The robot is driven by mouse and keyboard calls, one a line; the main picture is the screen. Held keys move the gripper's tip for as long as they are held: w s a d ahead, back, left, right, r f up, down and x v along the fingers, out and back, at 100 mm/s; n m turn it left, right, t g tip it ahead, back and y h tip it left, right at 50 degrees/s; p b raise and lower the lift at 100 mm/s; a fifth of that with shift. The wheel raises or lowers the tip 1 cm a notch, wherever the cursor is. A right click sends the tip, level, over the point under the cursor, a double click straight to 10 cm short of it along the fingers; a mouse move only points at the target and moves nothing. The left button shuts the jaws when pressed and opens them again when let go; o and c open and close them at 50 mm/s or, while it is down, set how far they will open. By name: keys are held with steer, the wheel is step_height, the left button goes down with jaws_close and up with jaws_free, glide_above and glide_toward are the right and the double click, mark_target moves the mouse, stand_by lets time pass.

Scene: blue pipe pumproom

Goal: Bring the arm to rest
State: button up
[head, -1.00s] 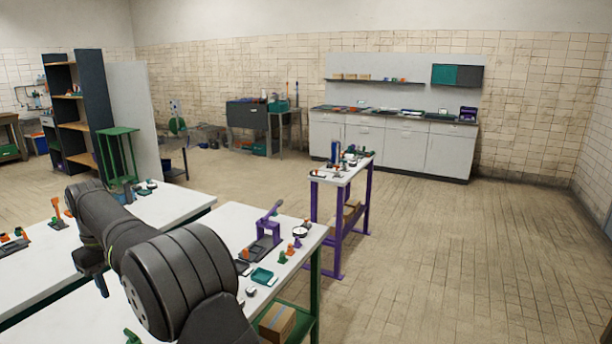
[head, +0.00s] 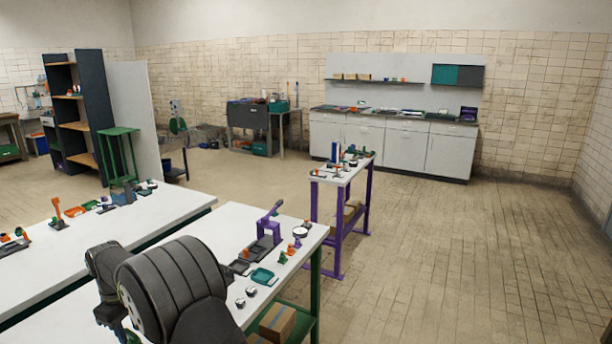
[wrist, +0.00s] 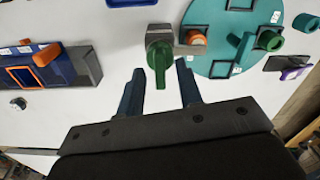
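My arm (head: 175,290) is folded low at the bottom of the head view, over the near white table (head: 215,232). My gripper (wrist: 160,67) shows in the wrist view with its two dark blue fingers apart and nothing held between them. Beyond the fingertips is a green-handled fitting (wrist: 160,62) on a grey body, and the frames do not show clearly how far off it is. In the head view the gripper is not clearly seen, being low or behind the arm.
In the wrist view a round teal plate (wrist: 212,67) bears small fittings, and a blue block with orange parts (wrist: 80,65) lies left. In the head view a purple press (head: 268,228) and teal tray (head: 262,276) stand on the near table. Open floor (head: 450,260) lies right.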

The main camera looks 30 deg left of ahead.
steer(key=n, duration=0.7)
stand_by(0.4)
steer(key=shift+o, duration=0.2)
steer(key=o, duration=1.4)
steer(key=shift+o, duration=0.2)
steer(key=shift+s+a+r+m, duration=0.1)
steer(key=shift+s+r+m, duration=0.4)
steer(key=shift+m, duration=0.4)
steer(key=s+r+m, duration=0.3)
steer(key=s+m, duration=0.2)
steer(key=m, duration=0.8)
steer(key=s+r+m, duration=0.4)
steer(key=s+m, duration=0.2)
steer(key=m, duration=0.6)
step_height(320, 180, down, 10)
steer(key=shift+w+m, duration=0.15)
steer(key=shift+m, duration=0.15)
